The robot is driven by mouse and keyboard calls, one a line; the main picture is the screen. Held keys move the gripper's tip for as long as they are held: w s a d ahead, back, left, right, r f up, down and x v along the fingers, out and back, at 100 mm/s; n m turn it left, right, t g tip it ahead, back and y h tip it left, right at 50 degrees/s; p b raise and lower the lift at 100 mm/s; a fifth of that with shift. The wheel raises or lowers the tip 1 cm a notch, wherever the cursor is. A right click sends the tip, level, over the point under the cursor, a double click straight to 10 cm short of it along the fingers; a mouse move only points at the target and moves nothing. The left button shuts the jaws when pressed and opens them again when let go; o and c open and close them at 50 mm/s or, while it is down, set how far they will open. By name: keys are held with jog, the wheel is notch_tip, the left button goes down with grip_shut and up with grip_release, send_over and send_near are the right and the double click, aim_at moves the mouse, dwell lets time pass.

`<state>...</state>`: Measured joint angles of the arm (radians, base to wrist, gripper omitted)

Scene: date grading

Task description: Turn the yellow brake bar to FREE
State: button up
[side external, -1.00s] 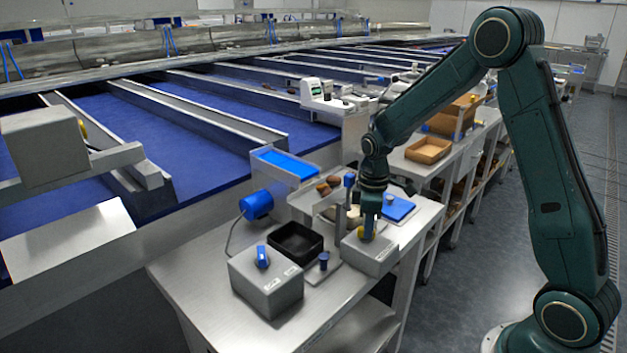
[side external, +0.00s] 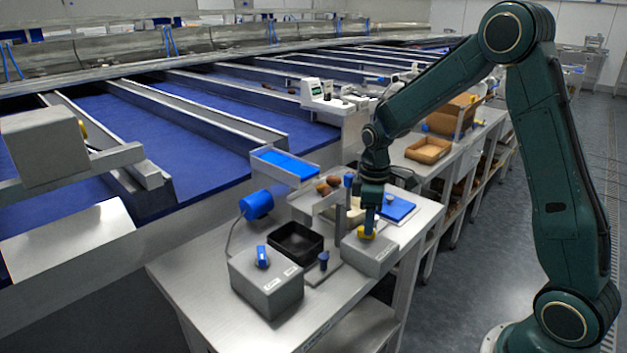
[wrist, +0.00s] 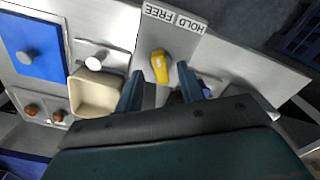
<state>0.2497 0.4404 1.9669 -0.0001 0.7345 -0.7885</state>
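The yellow brake bar (wrist: 161,66) sits on a grey metal box (side external: 370,259) near the bench's right edge. In the wrist view, the plate beside it reads FREE (wrist: 161,13) on the left and HOLD (wrist: 189,23) on the right, upside down. My gripper (wrist: 160,72) is over the box, its two fingers on either side of the bar with gaps visible. The bar's long direction runs roughly up the picture, toward the label plate; which word it points at is hard to tell. In the side view, my gripper (side external: 369,226) partly hides the bar (side external: 366,234).
A second grey box (side external: 267,285) with a blue knob (side external: 262,257) stands at the bench's front left. A black tray (side external: 296,238) and a dark blue knob (side external: 323,260) lie between the boxes. A blue pad (side external: 397,208) and cream bin (wrist: 97,93) are close by.

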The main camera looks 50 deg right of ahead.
notch_tip(320, 180, up, 12)
dwell(0.5)
dwell(0.3)
jog(key=s+a+r+m+t, duration=0.2)
jog(key=s+a, duration=0.3)
jog(key=s, duration=0.6)
jog(key=s+a+r+m+t, duration=0.3)
jog(key=s+a+m, duration=0.1)
jog(key=s, duration=0.7)
jog(key=shift+s+a+r+t, duration=0.15)
jog(key=shift+a+r+t, duration=0.2)
jog(key=shift+a, duration=0.25)
